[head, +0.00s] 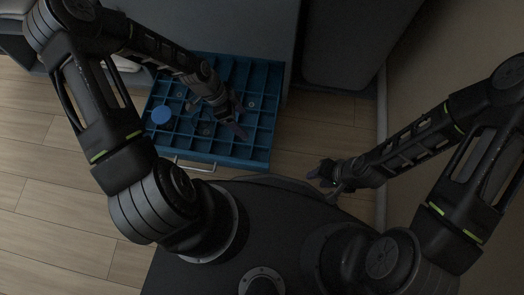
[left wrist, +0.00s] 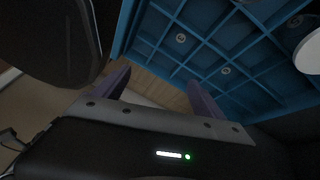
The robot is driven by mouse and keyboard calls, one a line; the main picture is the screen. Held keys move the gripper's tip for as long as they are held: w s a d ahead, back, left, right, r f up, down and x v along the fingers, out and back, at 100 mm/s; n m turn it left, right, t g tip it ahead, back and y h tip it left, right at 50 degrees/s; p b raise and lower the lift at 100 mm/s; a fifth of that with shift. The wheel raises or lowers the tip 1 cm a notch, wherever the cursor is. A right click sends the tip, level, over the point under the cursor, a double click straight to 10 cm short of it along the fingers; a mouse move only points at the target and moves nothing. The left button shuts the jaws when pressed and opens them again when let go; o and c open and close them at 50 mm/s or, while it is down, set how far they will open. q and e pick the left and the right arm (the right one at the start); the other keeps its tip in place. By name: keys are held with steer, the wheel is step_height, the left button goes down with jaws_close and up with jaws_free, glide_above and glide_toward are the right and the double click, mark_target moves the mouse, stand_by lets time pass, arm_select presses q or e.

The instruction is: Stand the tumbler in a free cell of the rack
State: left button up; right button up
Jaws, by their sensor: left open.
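The rack (head: 268,146) is a blue grid of square cells in an open drawer-like tray; it also shows in the left wrist view (left wrist: 160,28). A round blue-topped thing (head: 161,114), perhaps the tumbler, is in the left part of the rack. A pale round thing (left wrist: 309,52) is cut off at the right edge of the left wrist view; I cannot tell if it is the same. My left gripper (head: 239,119) is open and empty over the rack's right part. It also shows in the left wrist view (left wrist: 157,88). My right gripper (head: 326,178) is right of the rack; its jaws are unclear.
Small round pale marks show in several cells. A metal handle (head: 195,165) is on the rack's front. A grey cabinet (head: 238,28) stands behind, and a wall (head: 445,70) is at the right. Wood floor (head: 40,170) is clear at the left.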

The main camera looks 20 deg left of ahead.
arm_select(q)
steer(key=s+d+f+n, duration=0.1)
steer(key=s+d+n, duration=0.2)
steer(key=n, duration=0.2)
steer(key=s+d+n+y, duration=0.1)
steer(key=s+d+n, duration=0.3)
steer(key=n, duration=0.1)
steer(key=s+d+f+n+t, duration=0.1)
steer(key=s+d+n, duration=0.2)
steer(key=s+n, duration=0.1)
steer(key=shift+s+d+f+n, duration=0.15)
steer(key=shift+d+f+n, duration=0.15)
steer(key=shift+n, duration=0.4)
